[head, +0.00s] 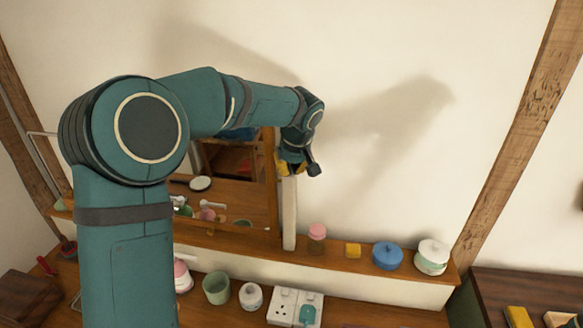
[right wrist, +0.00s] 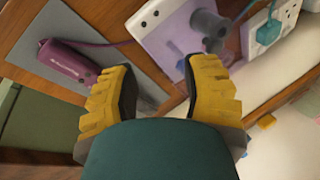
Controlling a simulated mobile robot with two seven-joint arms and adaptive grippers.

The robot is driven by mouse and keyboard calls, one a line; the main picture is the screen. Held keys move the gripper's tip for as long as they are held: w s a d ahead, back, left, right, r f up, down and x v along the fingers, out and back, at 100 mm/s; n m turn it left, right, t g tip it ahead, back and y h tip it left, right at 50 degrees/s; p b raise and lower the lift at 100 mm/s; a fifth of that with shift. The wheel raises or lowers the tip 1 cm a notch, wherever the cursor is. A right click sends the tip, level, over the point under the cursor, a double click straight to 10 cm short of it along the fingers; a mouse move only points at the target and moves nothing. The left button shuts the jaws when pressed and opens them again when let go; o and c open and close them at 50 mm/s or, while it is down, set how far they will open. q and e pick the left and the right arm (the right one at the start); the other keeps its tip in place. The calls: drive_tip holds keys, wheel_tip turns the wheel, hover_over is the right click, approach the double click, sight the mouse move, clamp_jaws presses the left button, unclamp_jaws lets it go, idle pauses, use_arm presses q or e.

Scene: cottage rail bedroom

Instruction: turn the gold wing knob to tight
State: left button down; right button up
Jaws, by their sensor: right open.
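I cannot make out the gold wing knob in either view. In the head view my left gripper (head: 298,165) is at the top of the pale upright post (head: 289,213) beside the mirror (head: 225,190). A little yellow and a dark tip of it show; its wrist hides the rest. I cannot tell whether it is open or shut, or whether it touches anything. In the right wrist view my right gripper (right wrist: 162,75) is open, its two yellow fingers wide apart with nothing between them. It is above the surface with a purple tool (right wrist: 68,62) and a pale lilac panel (right wrist: 172,32).
A wooden shelf (head: 340,275) runs under the mirror. It holds a pink-lidded jar (head: 317,232), a yellow block (head: 353,250), a blue pot (head: 387,256) and a white jar (head: 432,256). A white socket block (head: 284,303) and a green cup (head: 216,287) stand below.

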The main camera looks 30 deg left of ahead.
use_arm(q)
drive_tip(key=shift+w+a+m, duration=0.15)
drive_tip(key=shift+a+m, duration=0.2)
drive_tip(key=shift+m, duration=0.35)
drive_tip(key=shift+a+m+t+h+b, duration=0.3)
drive_tip(key=shift+a+m+h+b, duration=0.15)
drive_tip(key=shift+m, duration=0.35)
drive_tip(key=shift+a+r, duration=0.1)
drive_tip(key=shift+r, duration=0.05)
idle(1.2)
drive_tip(key=shift+d, duration=0.2)
drive_tip(key=shift+w+d+r, duration=0.15)
drive_tip(key=shift+w+d, duration=0.05)
drive_tip(key=shift+d, duration=0.25)
